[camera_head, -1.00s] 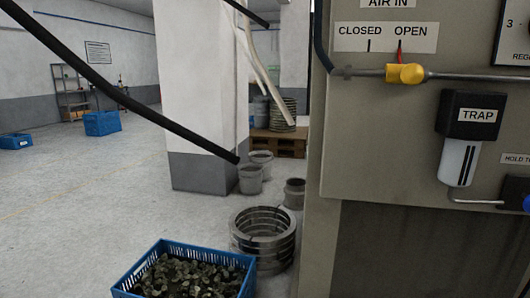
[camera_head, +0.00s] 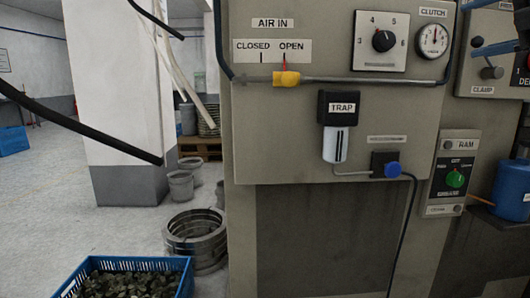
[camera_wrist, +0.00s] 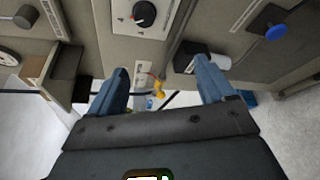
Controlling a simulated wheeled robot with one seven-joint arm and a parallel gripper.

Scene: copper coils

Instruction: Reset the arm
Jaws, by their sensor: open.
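My gripper (camera_wrist: 160,82) shows in the wrist view. Its two blue fingers stand wide apart, with nothing held between them. Past the fingertips are a grey machine panel, a small yellow valve handle (camera_wrist: 158,88) and a pale floor. The gap in depth to the panel is hard to judge.
A blue crate (camera_head: 185,277) and metal rings (camera_head: 197,238) stand left. Cables hang there.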

